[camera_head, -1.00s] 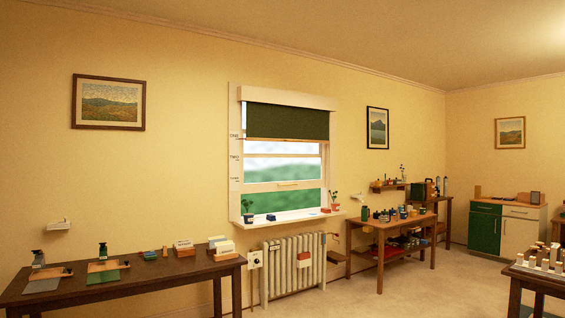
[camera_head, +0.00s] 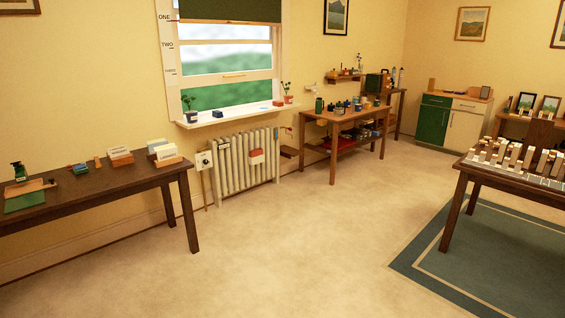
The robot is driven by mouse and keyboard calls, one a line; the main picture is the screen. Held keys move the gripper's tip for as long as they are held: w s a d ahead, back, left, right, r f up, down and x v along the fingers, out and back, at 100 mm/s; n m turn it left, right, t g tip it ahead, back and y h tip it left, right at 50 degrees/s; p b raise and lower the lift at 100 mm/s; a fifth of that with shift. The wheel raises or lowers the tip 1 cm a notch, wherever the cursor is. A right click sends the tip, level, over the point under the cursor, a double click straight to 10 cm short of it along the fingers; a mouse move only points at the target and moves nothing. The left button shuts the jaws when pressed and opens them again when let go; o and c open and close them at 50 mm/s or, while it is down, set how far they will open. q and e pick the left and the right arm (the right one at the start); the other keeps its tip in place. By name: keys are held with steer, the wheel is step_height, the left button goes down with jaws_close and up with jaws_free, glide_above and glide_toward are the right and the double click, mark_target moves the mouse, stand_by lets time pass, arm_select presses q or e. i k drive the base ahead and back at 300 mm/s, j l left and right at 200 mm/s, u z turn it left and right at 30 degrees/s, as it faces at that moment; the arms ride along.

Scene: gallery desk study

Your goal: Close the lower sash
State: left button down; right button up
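The window's lower sash (camera_head: 229,77) is a white frame with a yellowish pull bar along its bottom rail. It is raised: an open gap (camera_head: 236,96) shows green outside between its bottom rail and the sill (camera_head: 233,115). A dark green blind (camera_head: 230,10) covers the top of the window. The left jamb carries the marks ONE, TWO and THREE (camera_head: 170,71); the bottom rail sits a little below THREE. Neither of my grippers is in view.
A radiator (camera_head: 243,163) stands below the sill. Potted plants, a blue block (camera_head: 217,114) and a red block (camera_head: 278,103) are on the sill. A dark desk (camera_head: 130,178) stands left and a workbench (camera_head: 345,118) right. The floor (camera_head: 280,245) before the window is clear.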

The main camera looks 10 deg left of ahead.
mark_target(202, 80)
steer(key=i+u, duration=0.3)
steer(key=i, duration=2.25)
steer(key=j, duration=0.1)
